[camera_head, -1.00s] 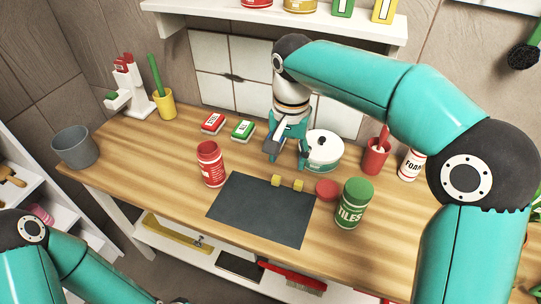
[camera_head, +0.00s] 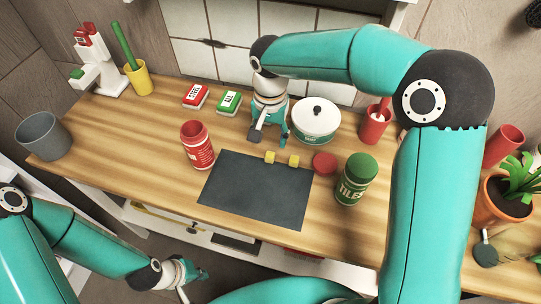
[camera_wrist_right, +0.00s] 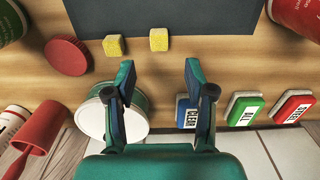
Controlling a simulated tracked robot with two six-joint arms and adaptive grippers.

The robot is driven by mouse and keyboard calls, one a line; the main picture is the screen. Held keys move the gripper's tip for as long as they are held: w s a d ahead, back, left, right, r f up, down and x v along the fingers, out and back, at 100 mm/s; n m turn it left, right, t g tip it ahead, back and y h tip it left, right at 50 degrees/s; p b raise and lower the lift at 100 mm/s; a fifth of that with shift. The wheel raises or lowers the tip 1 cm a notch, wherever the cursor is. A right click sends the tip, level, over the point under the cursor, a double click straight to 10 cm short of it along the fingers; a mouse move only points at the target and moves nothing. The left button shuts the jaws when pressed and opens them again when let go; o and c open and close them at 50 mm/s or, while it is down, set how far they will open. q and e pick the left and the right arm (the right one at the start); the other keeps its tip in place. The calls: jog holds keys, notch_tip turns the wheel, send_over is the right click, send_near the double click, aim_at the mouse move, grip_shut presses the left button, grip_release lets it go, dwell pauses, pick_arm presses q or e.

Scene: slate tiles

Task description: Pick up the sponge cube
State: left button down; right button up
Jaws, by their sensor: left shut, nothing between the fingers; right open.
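Two small yellow sponge cubes sit side by side at the back edge of the dark slate mat (camera_head: 256,190): a left cube (camera_head: 270,157) and a right cube (camera_head: 293,160). In the right wrist view the left cube (camera_wrist_right: 158,39) and the right cube (camera_wrist_right: 113,45) lie beyond my fingertips. My right gripper (camera_head: 269,135) is open and empty, behind the cubes and apart from them. In the right wrist view its fingers (camera_wrist_right: 160,70) are spread, roughly lined up with the left cube. My left gripper (camera_head: 192,279) is shut and empty, low in front of the bench.
A red lid (camera_head: 324,163) lies right of the cubes, near a green-topped tin (camera_head: 356,179). A white lidded pot (camera_head: 316,121) stands close to my right gripper. A red tin (camera_head: 197,145) stands left of the mat. Labelled boxes (camera_wrist_right: 243,108) stand behind. The mat is clear.

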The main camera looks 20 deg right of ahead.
aim_at(270, 155)
jog(key=shift+s+a+f, duration=0.1)
jog(key=shift+s+f, duration=0.05)
jog(key=shift+f, duration=1.45)
jog(key=shift+s+a+f, duration=0.1)
jog(key=shift+f, duration=1.45)
jog(key=c, duration=0.8)
